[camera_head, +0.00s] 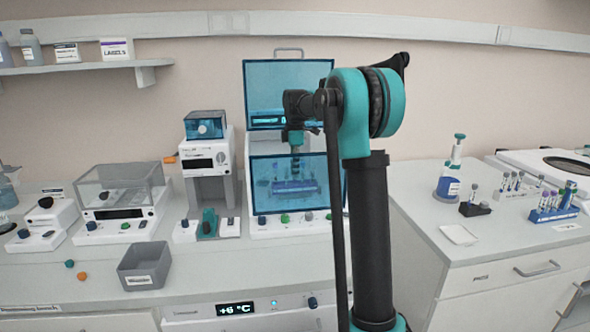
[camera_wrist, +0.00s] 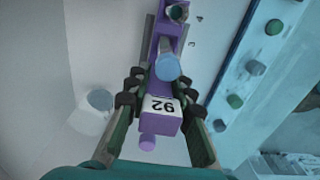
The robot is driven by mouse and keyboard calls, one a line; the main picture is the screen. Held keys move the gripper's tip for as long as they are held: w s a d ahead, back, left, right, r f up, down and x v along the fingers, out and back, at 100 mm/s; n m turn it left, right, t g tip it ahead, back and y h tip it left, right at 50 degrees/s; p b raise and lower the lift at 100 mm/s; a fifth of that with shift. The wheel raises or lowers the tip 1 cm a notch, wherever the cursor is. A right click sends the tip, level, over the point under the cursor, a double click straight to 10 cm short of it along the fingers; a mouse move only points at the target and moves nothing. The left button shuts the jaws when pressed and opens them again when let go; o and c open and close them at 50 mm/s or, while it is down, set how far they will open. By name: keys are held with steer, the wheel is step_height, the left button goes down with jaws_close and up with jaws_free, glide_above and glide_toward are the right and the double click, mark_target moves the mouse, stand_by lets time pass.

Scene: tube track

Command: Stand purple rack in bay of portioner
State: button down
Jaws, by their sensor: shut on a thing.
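The purple rack (camera_wrist: 165,120) with a "92" label is between the fingers of my gripper (camera_wrist: 159,88) in the wrist view. The fingers are shut on it from both sides. A pale-blue-topped tube and another tube show in its row. A purple-blue rack shape shows dimly through that panel. I cannot tell whether the held rack touches the bay floor.
Green and blue knobs (camera_wrist: 234,101) line the panel edge right of the rack in the wrist view. The portioner's raised blue lid (camera_head: 262,85) stands behind my arm. A white instrument (camera_head: 207,170) stands close on its left. A grey bin (camera_head: 145,268) sits in front.

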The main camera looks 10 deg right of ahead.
steer(key=shift+f, duration=0.45)
stand_by(0.6)
steer(key=c, duration=1.2)
jaws_free()
step_height(320, 180, up, 12)
